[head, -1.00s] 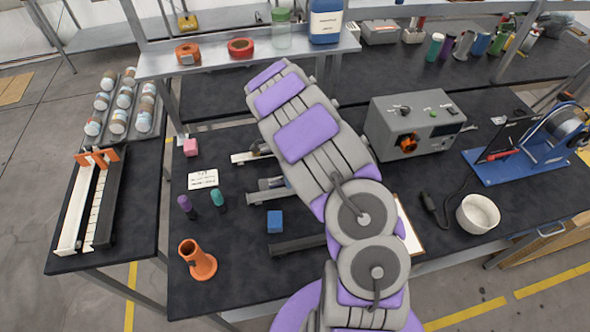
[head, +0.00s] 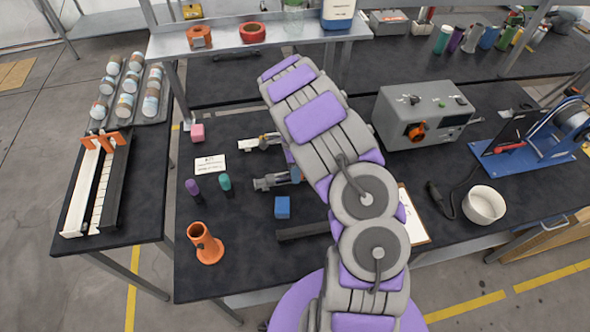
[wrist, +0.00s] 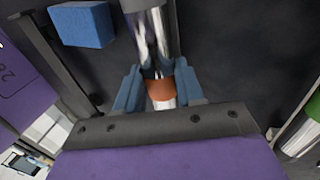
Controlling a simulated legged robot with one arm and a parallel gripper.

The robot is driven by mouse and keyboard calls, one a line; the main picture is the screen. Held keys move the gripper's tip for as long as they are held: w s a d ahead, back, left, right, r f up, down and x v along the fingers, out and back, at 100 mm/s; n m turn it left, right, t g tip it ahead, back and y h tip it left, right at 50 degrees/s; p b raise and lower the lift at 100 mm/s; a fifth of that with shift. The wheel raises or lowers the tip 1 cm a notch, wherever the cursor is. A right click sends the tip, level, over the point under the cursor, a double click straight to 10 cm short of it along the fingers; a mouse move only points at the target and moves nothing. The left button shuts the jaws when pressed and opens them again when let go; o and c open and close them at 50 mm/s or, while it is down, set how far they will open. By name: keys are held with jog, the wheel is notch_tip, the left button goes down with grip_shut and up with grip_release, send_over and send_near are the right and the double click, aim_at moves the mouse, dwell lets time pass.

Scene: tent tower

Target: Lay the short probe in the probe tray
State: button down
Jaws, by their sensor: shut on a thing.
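In the wrist view my gripper (wrist: 158,88) has its two blue fingers closed around a shiny metal rod with an orange band (wrist: 155,40). I take this rod for the short probe. It runs away from the palm toward the top of the picture, and its far end is out of view. A long narrow holder with white and black sides and an orange end (head: 82,192) lies on the left side table. It looks like the probe tray, well to the left of my arm.
A blue cube (head: 282,207) sits on the bench close to my gripper and also shows in the wrist view (wrist: 82,24). A grey instrument box (head: 425,115) stands right.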

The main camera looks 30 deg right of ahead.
jog(key=shift+d+f, duration=0.1)
jog(key=shift+d, duration=0.55)
jog(key=c, duration=1.1)
grip_release()
jog(key=shift+d, duration=0.4)
jog(key=o, duration=0.3)
jog(key=shift+d+f, duration=0.1)
jog(key=shift+d, duration=0.25)
jog(key=shift+o, duration=0.9)
jog(key=shift+a, duration=1)
jog(key=shift+w+r, duration=0.1)
jog(key=shift+r, duration=0.25)
jog(key=d+p+v, duration=0.1)
jog(key=v, duration=1.5)
jog(key=shift+d+r+p, duration=0.2)
jog(key=shift+r+p, duration=0.1)
